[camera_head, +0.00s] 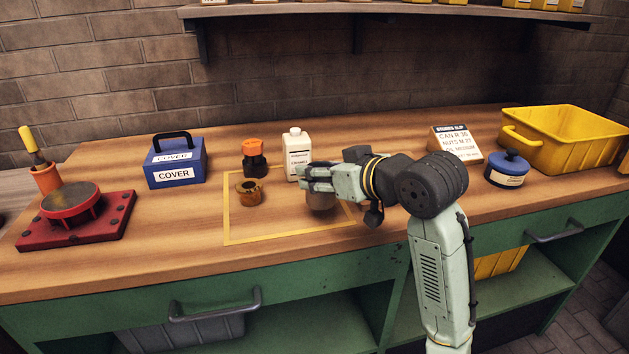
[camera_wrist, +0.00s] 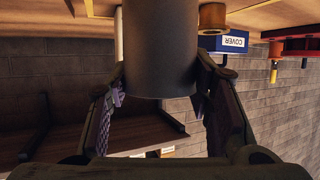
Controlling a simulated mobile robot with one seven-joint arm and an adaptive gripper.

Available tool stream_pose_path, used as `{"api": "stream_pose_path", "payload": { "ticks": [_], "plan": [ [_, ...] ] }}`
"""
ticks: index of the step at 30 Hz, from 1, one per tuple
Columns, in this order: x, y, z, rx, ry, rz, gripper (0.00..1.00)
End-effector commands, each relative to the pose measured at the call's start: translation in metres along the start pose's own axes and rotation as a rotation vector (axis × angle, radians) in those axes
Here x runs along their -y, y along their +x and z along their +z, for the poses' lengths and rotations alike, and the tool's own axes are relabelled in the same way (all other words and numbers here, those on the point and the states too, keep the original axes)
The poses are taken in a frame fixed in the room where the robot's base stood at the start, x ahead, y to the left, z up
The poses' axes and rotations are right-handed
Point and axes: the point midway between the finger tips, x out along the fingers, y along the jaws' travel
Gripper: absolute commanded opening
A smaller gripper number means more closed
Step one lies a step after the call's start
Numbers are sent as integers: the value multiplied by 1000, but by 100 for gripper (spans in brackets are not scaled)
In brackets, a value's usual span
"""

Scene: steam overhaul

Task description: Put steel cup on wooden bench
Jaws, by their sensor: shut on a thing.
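The steel cup (camera_head: 321,200) is a plain grey cylinder at the wooden bench (camera_head: 120,262), inside the right part of a yellow outlined square. My gripper (camera_head: 308,178) is shut on it near its upper part, reaching in from the right. In the wrist view, the cup (camera_wrist: 160,50) fills the space between my two fingers (camera_wrist: 163,90), which press its sides. The picture is upside down there. The cup's base is low over the bench or touching it; I cannot tell which. My fingers hide part of the cup in the head view.
A brown ring-shaped part (camera_head: 249,192), an orange-capped bottle (camera_head: 254,160) and a white bottle (camera_head: 297,155) stand close by on the left and behind. Further off are a blue COVER box (camera_head: 178,165), a red stand (camera_head: 75,225), a blue pot (camera_head: 507,170) and a yellow bin (camera_head: 565,145).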

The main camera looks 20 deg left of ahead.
Motion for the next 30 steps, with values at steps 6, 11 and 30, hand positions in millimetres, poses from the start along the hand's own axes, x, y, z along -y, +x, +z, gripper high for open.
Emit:
{"api": "stream_pose_path", "payload": {
  "ticks": [6, 11, 30],
  "plan": [
    [12, 15, -2, 0, 1, 1, 17],
    [11, 23, 17, 2, 5, 1, 17],
    [11, 29, 32, 0, 1, 2, 52]
  ]
}}
